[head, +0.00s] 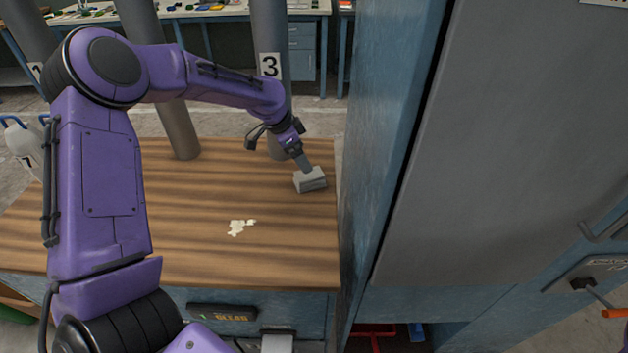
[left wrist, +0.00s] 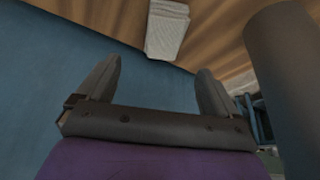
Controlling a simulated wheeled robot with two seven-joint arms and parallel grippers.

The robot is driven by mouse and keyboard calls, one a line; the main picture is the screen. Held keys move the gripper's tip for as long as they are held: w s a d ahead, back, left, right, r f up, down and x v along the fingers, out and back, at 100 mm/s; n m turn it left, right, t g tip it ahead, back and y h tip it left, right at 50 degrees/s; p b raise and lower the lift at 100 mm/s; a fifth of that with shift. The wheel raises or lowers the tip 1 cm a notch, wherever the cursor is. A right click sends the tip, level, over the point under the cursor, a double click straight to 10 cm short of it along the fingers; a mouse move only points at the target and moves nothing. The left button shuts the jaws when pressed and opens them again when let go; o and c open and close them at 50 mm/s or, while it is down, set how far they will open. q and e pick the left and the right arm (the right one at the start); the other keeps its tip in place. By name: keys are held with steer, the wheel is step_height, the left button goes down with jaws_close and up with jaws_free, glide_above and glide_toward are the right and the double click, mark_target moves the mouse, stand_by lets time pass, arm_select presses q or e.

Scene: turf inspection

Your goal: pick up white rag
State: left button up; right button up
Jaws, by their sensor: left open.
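The white rag (head: 311,181) is a folded, greyish-white stack lying on the wooden tabletop, near its right edge by the blue cabinet. It also shows in the left wrist view (left wrist: 167,30), at the top, beyond the fingertips and not between them. My left gripper (head: 303,162) reaches in from behind the rag, and its finger overlaps the rag's far edge in the head view. I cannot tell whether they touch. In the left wrist view the left gripper (left wrist: 158,80) has its fingers apart and nothing between them. My right gripper is not in view.
The wooden table (head: 190,255) is mostly clear around a cream patch (head: 240,227). A tall blue cabinet (head: 375,150) stands close along the table's right side. Grey posts, one marked 3 (head: 268,50), rise behind the table. A cluttered workbench (head: 225,12) stands at the back.

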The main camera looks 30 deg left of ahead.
mark_target(314, 172)
arm_select(q)
steer(key=p+x, duration=0.1)
steer(key=x, duration=0.8)
steer(key=shift+w+f+p, duration=0.1)
steer(key=shift+w+p, duration=0.15)
steer(key=shift+p, duration=0.15)
steer(key=shift+w+f, duration=0.2)
steer(key=shift+f, duration=0.15)
steer(key=shift+s+d+r, duration=0.1)
steer(key=c, duration=1.1)
steer(key=shift+o, duration=0.2)
steer(key=shift+r, duration=0.3)
steer(key=v, duration=0.1)
steer(key=b+v, duration=0.1)
steer(key=v, duration=0.1)
steer(key=shift+w+d+r+b, duration=0.15)
steer(key=shift+w+r+b, duration=0.1)
steer(key=shift+r+b, duration=0.05)
steer(key=s+r, duration=0.2)
steer(key=s+a+r, duration=0.1)
steer(key=r, duration=0.1)
steer(key=shift+s+a+r, duration=0.2)
steer(key=shift+s+r, duration=0.15)
steer(key=shift+r, duration=0.05)
steer(key=s+a+r, duration=0.4)
steer(key=s, duration=0.4)
steer(key=shift+s, duration=0.4)
